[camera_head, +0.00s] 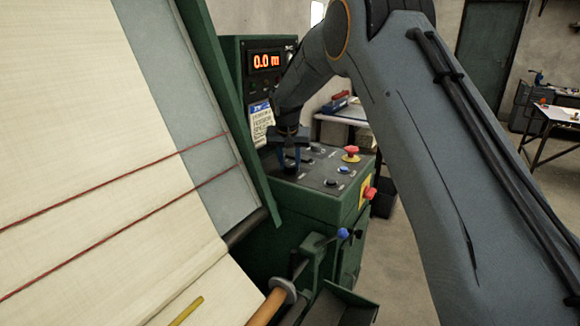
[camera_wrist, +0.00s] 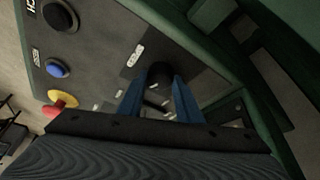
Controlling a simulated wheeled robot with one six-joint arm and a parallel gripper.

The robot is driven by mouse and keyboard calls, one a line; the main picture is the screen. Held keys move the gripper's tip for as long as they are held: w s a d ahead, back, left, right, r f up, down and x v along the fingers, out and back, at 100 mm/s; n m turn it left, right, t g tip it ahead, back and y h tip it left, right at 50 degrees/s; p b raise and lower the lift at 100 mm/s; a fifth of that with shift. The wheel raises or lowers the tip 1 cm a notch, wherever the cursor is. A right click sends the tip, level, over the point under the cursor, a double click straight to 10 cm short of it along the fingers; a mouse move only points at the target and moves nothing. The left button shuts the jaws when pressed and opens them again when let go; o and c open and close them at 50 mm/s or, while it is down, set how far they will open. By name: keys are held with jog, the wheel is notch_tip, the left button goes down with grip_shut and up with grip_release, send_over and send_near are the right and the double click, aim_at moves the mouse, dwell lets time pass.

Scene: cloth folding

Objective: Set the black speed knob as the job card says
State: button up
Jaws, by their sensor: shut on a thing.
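The black speed knob (camera_wrist: 159,75) is between the two blue fingers of my gripper (camera_wrist: 158,100) in the wrist view. The fingers are shut on it, and its pointer mark cannot be read. In the head view my gripper (camera_head: 291,158) reaches down to the sloping top of the green control console (camera_head: 310,205), and the knob is hidden there. The job card (camera_head: 261,122), white with a blue heading, hangs on the green panel behind my gripper. Its text is too small to read. The red display (camera_head: 266,61) above it reads 0.0 and a unit that looks like m.
A red mushroom button (camera_head: 351,152) and a blue button (camera_head: 343,170) stand right of my gripper on the console. Another red button (camera_head: 370,193) is on its side. Cream cloth (camera_head: 100,130) with red lines fills the left.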

jog(key=shift+a+m+h+b, duration=0.1)
jog(key=shift+m+h+b, duration=0.3)
jog(key=shift+m+b, duration=0.5)
jog(key=shift+m, duration=0.3)
jog(key=o, duration=1)
jog(key=shift+o, duration=0.2)
jog(key=shift+r, duration=0.1)
jog(key=b+v, duration=0.1)
jog(key=v, duration=0.6)
jog(key=shift+r+b, duration=0.3)
jog(key=shift+a, duration=0.1)
